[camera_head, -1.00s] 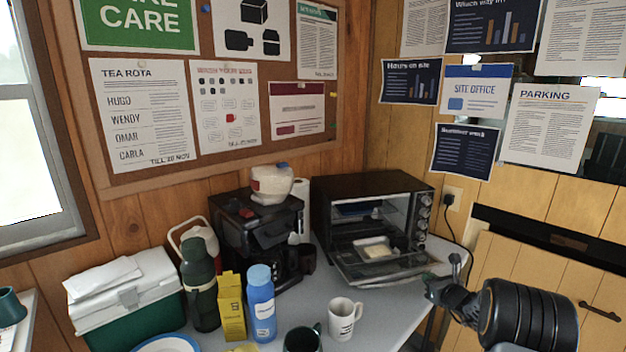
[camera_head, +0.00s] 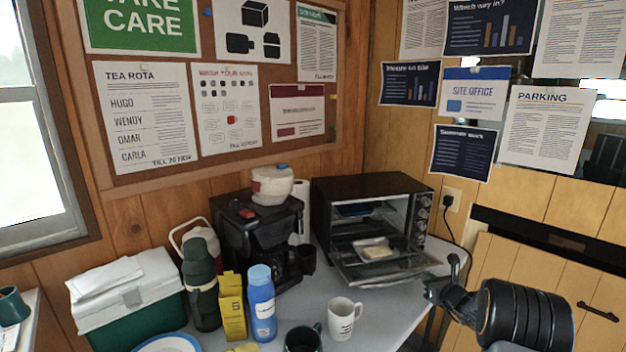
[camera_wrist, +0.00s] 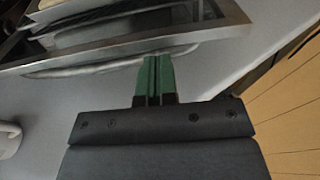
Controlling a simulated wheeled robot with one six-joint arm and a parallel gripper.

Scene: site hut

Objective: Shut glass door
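The glass door (camera_head: 384,270) of the black toaster oven (camera_head: 372,205) is folded down and open, its front edge low over the table. In the wrist view the door (camera_wrist: 130,38) lies across the top, with its bar handle (camera_wrist: 95,68) along the near edge. My gripper (camera_head: 430,283) is at the right front corner of the door. In the wrist view its green fingers (camera_wrist: 153,62) are together, with nothing seen between them. Their tips overlap the handle in the picture; I cannot tell whether they touch it.
A white mug (camera_head: 343,318) stands on the table in front of the oven. A coffee machine (camera_head: 240,225) is left of the oven. A blue bottle (camera_head: 261,303), a yellow box (camera_head: 232,308) and a green flask (camera_head: 200,285) stand further left. A wooden wall is to the right.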

